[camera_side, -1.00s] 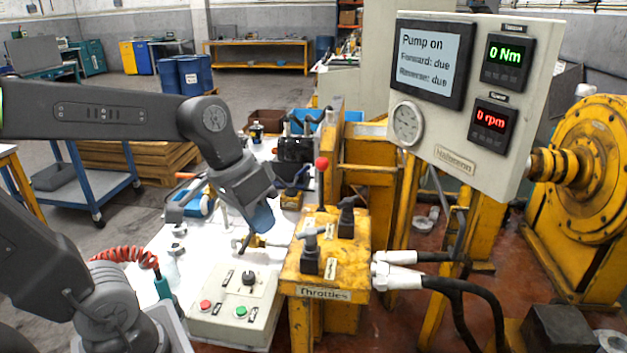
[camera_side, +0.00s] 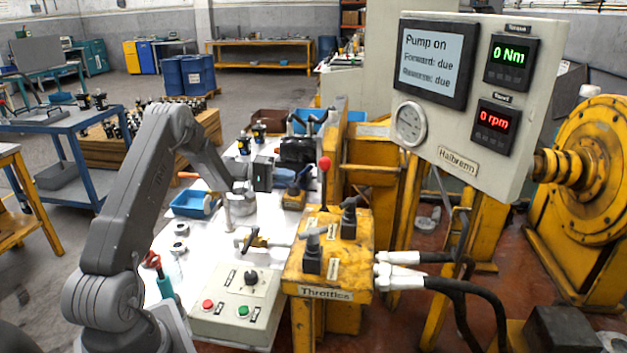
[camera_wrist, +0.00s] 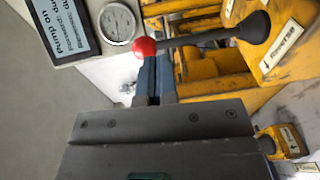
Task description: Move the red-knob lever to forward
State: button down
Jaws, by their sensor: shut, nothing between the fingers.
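The yellow throttle block (camera_side: 318,275) carries two dark handles (camera_side: 312,250). A control box (camera_side: 235,305) with red and green buttons stands left of it. The display (camera_side: 432,60) reads "Pump on", Forward and Reverse "due", with 0 Nm and 0 rpm.

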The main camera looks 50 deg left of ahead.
aim_at(324, 183)
jog(key=w+d+f+n+t, duration=0.1)
jog(key=w+d+f, duration=0.1)
jog(key=w, duration=0.5)
jog(key=shift+w+f+t+y, duration=0.15)
jog(key=shift+w+t+y, duration=0.15)
jog(key=shift+w+y, duration=0.1)
jog(key=shift+d, duration=0.15)
jog(key=w+d+g+y, duration=0.2)
jog(key=w+d+g, duration=0.1)
jog(key=w+d, duration=0.1)
jog(key=shift+d+m, duration=0.1)
jog(key=shift+m, duration=0.2)
dwell(0.4)
